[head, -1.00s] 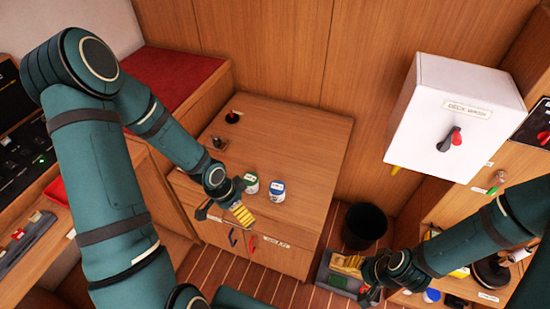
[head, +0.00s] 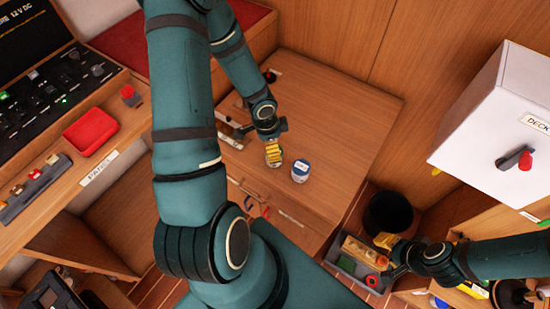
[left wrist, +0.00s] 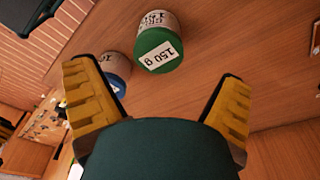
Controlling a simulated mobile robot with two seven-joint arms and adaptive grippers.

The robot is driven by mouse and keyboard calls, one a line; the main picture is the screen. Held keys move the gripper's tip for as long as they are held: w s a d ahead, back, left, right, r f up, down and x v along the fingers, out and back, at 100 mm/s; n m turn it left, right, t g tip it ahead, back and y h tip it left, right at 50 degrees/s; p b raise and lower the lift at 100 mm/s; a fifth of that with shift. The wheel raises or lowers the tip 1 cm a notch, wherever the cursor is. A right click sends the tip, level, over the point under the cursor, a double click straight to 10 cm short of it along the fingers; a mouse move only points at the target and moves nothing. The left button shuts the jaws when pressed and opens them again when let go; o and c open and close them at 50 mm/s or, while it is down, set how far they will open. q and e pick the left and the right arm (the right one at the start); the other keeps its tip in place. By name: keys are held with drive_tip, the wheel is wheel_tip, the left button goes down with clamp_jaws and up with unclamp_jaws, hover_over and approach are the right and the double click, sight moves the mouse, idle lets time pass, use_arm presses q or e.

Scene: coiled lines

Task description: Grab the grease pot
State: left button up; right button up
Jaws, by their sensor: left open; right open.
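A pot with a green band and a white label reading 150 g (left wrist: 160,45) stands on the wooden cabinet top; its upper lettering is only partly readable. In the head view this pot (head: 274,163) is partly hidden under my left gripper (head: 273,148). A second pot, with a blue band (left wrist: 117,68), stands beside it and also shows in the head view (head: 300,171). My left gripper (left wrist: 156,78) is open, its yellow fingers apart, with the green-banded pot ahead between and beyond the fingertips. My right gripper (head: 384,256) is open at the lower right, far from the pots.
A grey crate (head: 343,264) with several items sits near my right gripper, beside a black bin (head: 388,213). A white box (head: 490,130) hangs at the right. A red tray (head: 91,131) lies on the left panel. The cabinet top (head: 345,120) is clear behind the pots.

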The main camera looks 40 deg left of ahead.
use_arm(q)
wheel_tip(320, 180, down, 2)
drive_tip(key=shift+w+d+b, duration=0.1)
drive_tip(key=shift+b, duration=0.25)
drive_tip(key=f+b, duration=0.1)
drive_tip(key=f, duration=0.1)
drive_tip(key=f+b, duration=0.2)
drive_tip(key=shift+w+d+f, duration=0.15)
drive_tip(key=shift+d+f, duration=0.05)
drive_tip(key=shift+f, duration=0.2)
drive_tip(key=shift+r, duration=0.1)
drive_tip(key=c, duration=1.4)
